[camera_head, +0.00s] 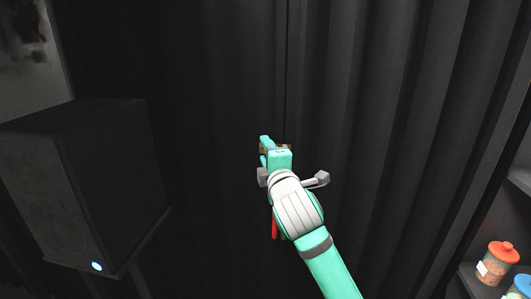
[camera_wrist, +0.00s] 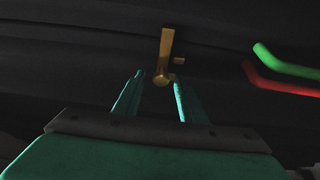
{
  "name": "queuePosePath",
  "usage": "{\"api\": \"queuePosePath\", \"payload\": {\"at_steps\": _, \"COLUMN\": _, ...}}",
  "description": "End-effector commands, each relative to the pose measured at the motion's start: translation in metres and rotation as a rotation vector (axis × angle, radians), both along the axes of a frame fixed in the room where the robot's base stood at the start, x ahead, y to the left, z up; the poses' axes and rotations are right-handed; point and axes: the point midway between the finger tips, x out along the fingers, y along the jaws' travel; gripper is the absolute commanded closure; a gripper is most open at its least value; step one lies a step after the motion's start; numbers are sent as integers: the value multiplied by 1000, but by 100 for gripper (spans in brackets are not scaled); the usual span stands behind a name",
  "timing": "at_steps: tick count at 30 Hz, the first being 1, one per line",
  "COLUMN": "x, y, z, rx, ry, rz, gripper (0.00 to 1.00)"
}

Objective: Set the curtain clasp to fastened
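The curtain clasp (camera_wrist: 165,52) is a brass bar with a round knob at its near end, on the dark curtain in the wrist view. A small brass piece sits just beside it, apart from the bar. In the head view only a bit of the brass clasp (camera_head: 285,146) shows behind my gripper (camera_head: 265,141). In the wrist view my gripper (camera_wrist: 160,82) has its two teal fingers apart, one on each side of the knob's near edge. I cannot tell whether either finger touches the knob.
Black curtains (camera_head: 380,110) hang across the back. A red handle (camera_wrist: 280,83) and a green handle (camera_wrist: 285,62) are right of the clasp in the wrist view. A black speaker (camera_head: 90,190) stands at left, and jars (camera_head: 497,262) sit on a shelf at lower right.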

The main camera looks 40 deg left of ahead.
Motion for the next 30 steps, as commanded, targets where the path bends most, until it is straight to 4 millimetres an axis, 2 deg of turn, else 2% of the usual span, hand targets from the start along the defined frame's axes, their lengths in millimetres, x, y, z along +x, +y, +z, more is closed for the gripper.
{"api": "queuePosePath", "payload": {"at_steps": 8, "x": -9, "y": -14, "z": 0, "rx": 2, "ry": -1, "rz": -1, "gripper": 62}}
{"api": "queuePosePath", "payload": {"at_steps": 21, "x": -55, "y": -75, "z": 0, "rx": 1, "ry": -1, "rz": -1, "gripper": 62}}
{"api": "queuePosePath", "payload": {"at_steps": 30, "x": -65, "y": -87, "z": 0, "rx": 0, "ry": 0, "rz": 0, "gripper": 62}}
